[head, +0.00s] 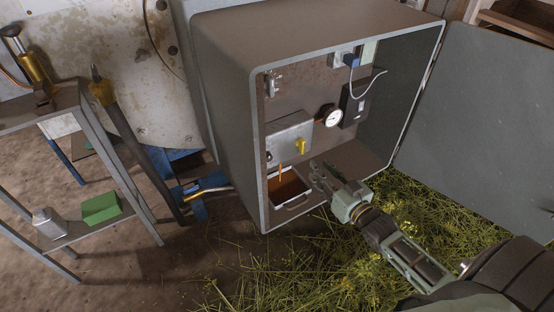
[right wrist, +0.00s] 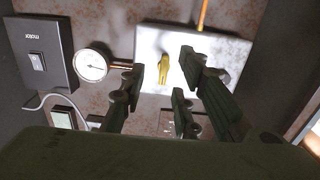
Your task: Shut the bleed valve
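The yellow valve handle (head: 302,146) sits on the front of a pale metal box (head: 286,136) inside the open grey cabinet. It stands roughly upright, and an orange pipe (head: 280,172) comes out below the box. I take this handle to be the bleed valve; no label is readable. My right gripper (head: 319,178) is at the cabinet opening, below and right of the handle. In the right wrist view, which is turned upside down, my right gripper (right wrist: 164,78) has its fingers spread and empty, with the handle (right wrist: 189,68) beyond the tips. My left gripper is not in view.
A tray (head: 291,208) with brown contents lies under the pipe. A round gauge (head: 331,117) and a black motor switch box (head: 354,106) are right of the handle. The cabinet door (head: 480,120) stands open at the right. A shelf rack (head: 75,232) is at the left.

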